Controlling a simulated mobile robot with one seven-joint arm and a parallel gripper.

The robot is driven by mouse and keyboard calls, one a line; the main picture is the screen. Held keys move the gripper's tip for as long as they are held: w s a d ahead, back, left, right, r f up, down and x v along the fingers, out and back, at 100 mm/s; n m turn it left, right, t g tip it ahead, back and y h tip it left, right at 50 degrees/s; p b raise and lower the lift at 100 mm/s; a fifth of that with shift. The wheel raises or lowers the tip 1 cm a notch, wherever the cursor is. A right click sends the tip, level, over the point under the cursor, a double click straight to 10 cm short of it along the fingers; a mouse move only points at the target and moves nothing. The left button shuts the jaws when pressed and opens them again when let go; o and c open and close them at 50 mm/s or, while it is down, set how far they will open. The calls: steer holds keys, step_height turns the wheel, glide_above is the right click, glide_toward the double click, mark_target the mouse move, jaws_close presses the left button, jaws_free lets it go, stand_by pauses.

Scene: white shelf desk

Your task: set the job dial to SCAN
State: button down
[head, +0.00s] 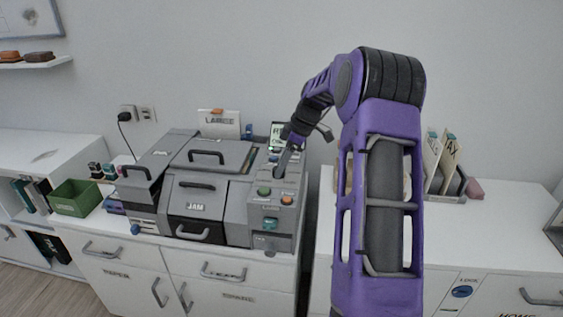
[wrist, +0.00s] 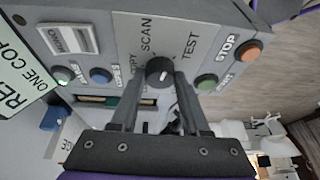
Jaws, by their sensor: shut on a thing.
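The job dial (wrist: 158,68) is a round dark knob with a light pointer mark, on the grey control panel (wrist: 112,22) of the copier. COPY, SCAN and TEST are printed around it in the wrist view. The pointer mark is small, and I cannot tell which word it points at. My gripper (wrist: 160,77) is shut on the dial, one finger on each side. In the head view my gripper (head: 283,165) reaches down to the panel (head: 262,208), and the dial is hidden behind it.
An orange STOP button (wrist: 250,50), a green button (wrist: 206,82) and a blue button (wrist: 101,75) sit near the dial. A card reading ONE COPY (wrist: 24,76) stands at the left. A green box (head: 76,204) and card holder (head: 447,180) are farther off.

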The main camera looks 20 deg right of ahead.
steer(key=n+g+p, duration=0.1)
steer(key=n+p, duration=0.1)
steer(key=n, duration=0.1)
steer(key=shift+w+n, duration=0.15)
steer(key=shift+n, duration=0.15)
steer(key=shift+f+n+g+p, duration=0.1)
steer(key=shift+n+g+p, duration=0.7)
steer(key=shift+n+p, duration=0.5)
steer(key=shift+n, duration=0.3)
steer(key=shift+c, duration=1.9)
jaws_free()
steer(key=shift+w, duration=0.1)
steer(key=p+v, duration=0.4)
steer(key=v, duration=1.3)
steer(key=shift+d, duration=0.3)
